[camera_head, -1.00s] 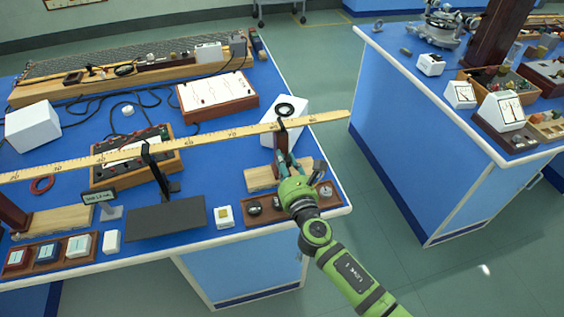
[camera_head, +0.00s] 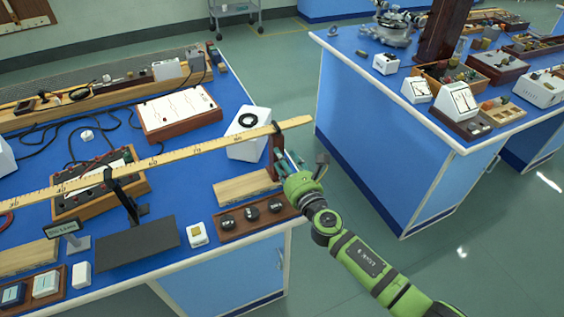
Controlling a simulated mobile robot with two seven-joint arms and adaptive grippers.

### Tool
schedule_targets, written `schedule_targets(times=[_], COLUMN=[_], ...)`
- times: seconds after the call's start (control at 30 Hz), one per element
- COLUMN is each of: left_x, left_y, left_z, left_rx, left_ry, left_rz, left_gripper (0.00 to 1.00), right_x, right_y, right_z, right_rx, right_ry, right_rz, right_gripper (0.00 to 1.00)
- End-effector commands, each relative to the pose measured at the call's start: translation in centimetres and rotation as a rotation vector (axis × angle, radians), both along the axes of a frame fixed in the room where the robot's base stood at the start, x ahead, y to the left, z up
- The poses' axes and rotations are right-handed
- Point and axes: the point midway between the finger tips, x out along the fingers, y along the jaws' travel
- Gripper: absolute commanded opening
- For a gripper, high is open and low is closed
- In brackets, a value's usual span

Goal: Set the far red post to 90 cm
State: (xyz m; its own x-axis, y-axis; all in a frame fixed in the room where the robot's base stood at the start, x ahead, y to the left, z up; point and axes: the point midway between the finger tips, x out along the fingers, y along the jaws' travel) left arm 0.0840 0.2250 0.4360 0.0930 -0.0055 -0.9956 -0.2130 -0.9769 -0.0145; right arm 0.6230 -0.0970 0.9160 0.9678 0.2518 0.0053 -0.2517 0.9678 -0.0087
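The far red post (camera_head: 276,145) stands upright near the right end of the yellow ruler (camera_head: 180,154), roughly around its 90 mark. The exact reading is too small to tell. A pale wooden plank (camera_head: 243,187) lies at its foot, mostly to its left. My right gripper (camera_head: 284,162) is at the post from the right front, and its fingers look closed on the post's shaft. The fingers partly hide the post's lower part. My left gripper is out of view.
A white box with a black ring (camera_head: 248,131) stands just behind the post. A tray of dark knobs (camera_head: 250,219) and a white block (camera_head: 197,233) lie in front. A black stand (camera_head: 125,200) crosses the ruler. An aisle separates the second blue bench (camera_head: 375,125).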

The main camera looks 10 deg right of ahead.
Motion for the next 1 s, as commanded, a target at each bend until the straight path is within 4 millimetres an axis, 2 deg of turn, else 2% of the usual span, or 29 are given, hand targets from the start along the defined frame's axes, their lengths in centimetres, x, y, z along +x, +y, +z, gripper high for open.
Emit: schedule_targets(times=[0.27, 0.37, 0.7, 0.83, 1.0], left_x=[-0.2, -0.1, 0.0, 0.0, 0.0], left_y=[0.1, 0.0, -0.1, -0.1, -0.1], left_z=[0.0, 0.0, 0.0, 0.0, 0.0], left_rx=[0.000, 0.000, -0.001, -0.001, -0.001], left_ry=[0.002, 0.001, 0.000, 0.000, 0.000], left_rz=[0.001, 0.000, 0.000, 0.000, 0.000], left_gripper=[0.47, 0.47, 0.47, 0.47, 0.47], right_x=[-0.7, -2.0, -8.9, -10.6, -11.6], right_y=[-0.2, -0.5, -2.5, -3.0, -3.3], right_z=[-0.3, -0.4, -0.5, -0.4, -0.3], right_rx=[0.001, -0.001, -0.004, -0.005, -0.005], right_ry=[0.005, 0.006, 0.009, 0.008, 0.006], right_rz=[0.002, 0.002, -0.003, -0.006, -0.007], right_gripper=[0.47, 0.47, 0.47, 0.47, 0.47])
